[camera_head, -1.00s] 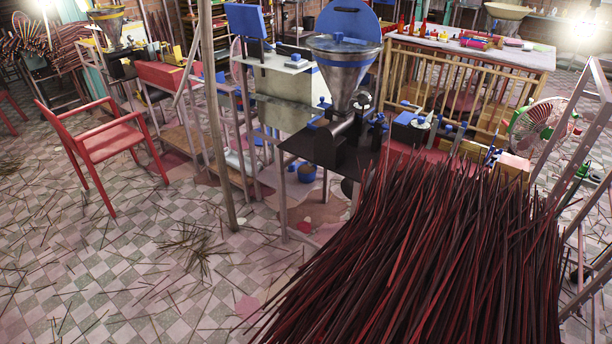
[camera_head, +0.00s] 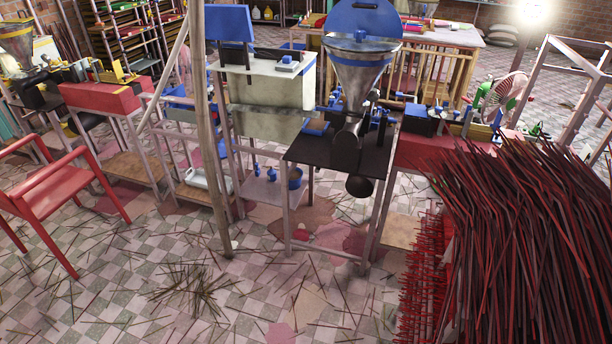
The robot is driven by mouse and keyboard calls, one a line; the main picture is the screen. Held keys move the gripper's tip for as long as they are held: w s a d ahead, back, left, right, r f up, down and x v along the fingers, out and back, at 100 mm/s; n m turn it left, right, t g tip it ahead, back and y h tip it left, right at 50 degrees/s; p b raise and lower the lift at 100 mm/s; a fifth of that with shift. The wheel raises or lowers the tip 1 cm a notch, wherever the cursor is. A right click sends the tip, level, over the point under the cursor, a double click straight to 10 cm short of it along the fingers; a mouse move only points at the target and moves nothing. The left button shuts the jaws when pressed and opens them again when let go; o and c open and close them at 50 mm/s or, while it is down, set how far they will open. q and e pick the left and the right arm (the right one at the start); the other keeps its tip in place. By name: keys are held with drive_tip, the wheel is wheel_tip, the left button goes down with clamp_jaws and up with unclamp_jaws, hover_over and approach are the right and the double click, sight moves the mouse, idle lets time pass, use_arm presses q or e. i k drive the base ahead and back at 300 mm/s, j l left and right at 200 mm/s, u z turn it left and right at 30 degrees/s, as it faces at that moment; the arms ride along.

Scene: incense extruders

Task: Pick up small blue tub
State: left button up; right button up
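A small blue tub (camera_head: 295,178) stands on a low grey shelf (camera_head: 262,194), to the left of and below the black table (camera_head: 318,150) that holds the extruder with a metal funnel (camera_head: 358,80). Small blue items (camera_head: 271,174) stand on the same shelf to the left of the tub. The tub's contents are too small to tell. Neither of my grippers shows in the head view.
A large bundle of dark red incense sticks (camera_head: 535,240) fills the right side. A wooden pole (camera_head: 208,150) rises left of the shelf. The tiled floor (camera_head: 230,260) in front has scattered sticks.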

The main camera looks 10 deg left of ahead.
sight(296, 178)
drive_tip(key=i+j+z, duration=0.3)
drive_tip(key=j, duration=0.25)
drive_tip(key=i+j+z, duration=0.35)
drive_tip(key=j, duration=0.3)
drive_tip(key=i+j+z, duration=0.3)
drive_tip(key=j, duration=0.45)
drive_tip(key=i, duration=0.05)
